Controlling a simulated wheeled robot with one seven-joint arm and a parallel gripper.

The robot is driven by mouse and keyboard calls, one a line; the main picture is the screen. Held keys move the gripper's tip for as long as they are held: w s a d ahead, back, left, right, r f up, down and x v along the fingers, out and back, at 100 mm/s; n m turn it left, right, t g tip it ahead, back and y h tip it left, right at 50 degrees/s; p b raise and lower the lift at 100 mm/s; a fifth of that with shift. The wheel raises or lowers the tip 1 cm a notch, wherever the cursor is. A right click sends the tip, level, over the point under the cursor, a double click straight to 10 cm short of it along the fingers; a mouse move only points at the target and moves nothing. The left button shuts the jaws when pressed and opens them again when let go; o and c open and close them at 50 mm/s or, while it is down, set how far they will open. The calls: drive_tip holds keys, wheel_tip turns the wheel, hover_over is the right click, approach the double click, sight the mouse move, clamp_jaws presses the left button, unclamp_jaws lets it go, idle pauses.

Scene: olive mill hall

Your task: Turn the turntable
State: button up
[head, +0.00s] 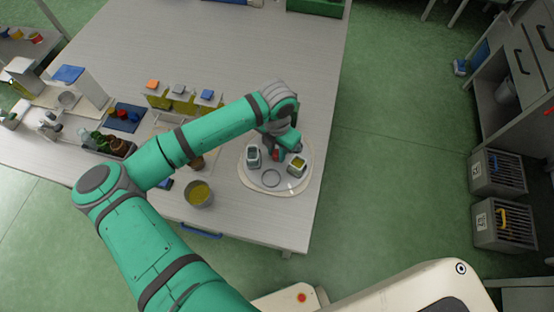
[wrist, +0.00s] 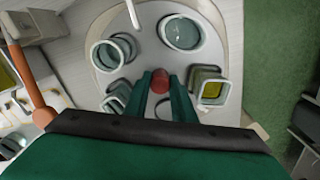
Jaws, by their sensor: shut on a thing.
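The turntable (head: 258,184) is a round pale disc near the table's right front corner. It also fills the upper middle of the wrist view (wrist: 150,45). My gripper (wrist: 160,82) is above the disc's middle, with its two green fingers shut on a red knob (wrist: 160,80). The knob shows only partly in the head view, below my wrist. Around it on the disc stand round glass vessels (wrist: 182,33) and a square jar with yellow contents (wrist: 211,90). A small white bar (wrist: 133,14) lies near the rim. My fingers hide part of the disc.
A grey bowl of yellow liquid (head: 199,194) stands left of the turntable. Dark bottles (head: 115,145), a blue tray (head: 124,117) and several boxes with coloured tops (head: 179,95) are farther left. The table's right edge is close by. The green floor (head: 400,150) beyond is clear.

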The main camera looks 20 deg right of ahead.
sight(277, 152)
drive_tip(key=o, duration=0.7)
drive_tip(key=shift+r, duration=4)
